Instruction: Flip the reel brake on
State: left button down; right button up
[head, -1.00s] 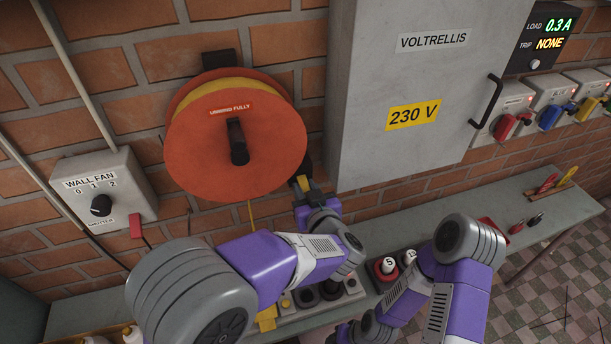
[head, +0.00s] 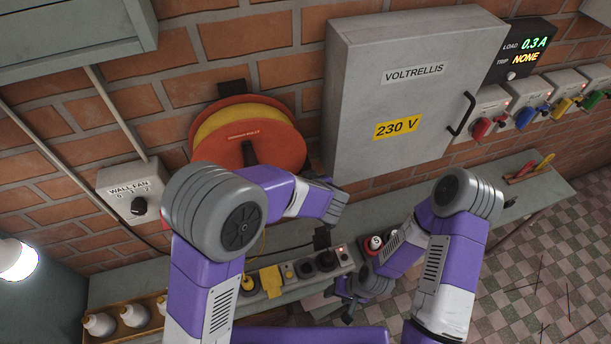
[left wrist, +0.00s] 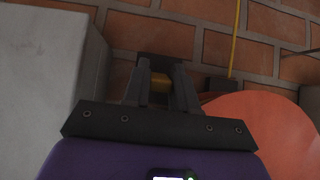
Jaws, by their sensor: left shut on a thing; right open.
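The orange cable reel (head: 290,152) with a yellow middle hangs on the brick wall, left of the grey cabinet. Its orange disc (left wrist: 268,122) fills the lower right of the left wrist view. My left gripper (left wrist: 161,72) is shut on a small yellow piece (left wrist: 160,83), apparently the brake lever, in front of a dark block beside the reel. In the head view, my own wrist hides these fingers and the lever. The lever's position cannot be told. My right gripper (head: 343,302) is open and low, by the bench's front edge, with nothing seen in it.
The grey cabinet (head: 405,85) stands right of the reel. A wall fan switch box (head: 133,192) is at left. A wall cupboard (head: 70,30) is upper left.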

pick_arm(q)
jog(key=shift+r+g+p, duration=0.15)
jog(key=shift+g+p, duration=0.15)
jog(key=shift+g, duration=0.3)
jog(key=shift+g+h, duration=0.3)
jog(key=c, duration=0.9)
grip_release()
jog(key=shift+r, duration=0.1)
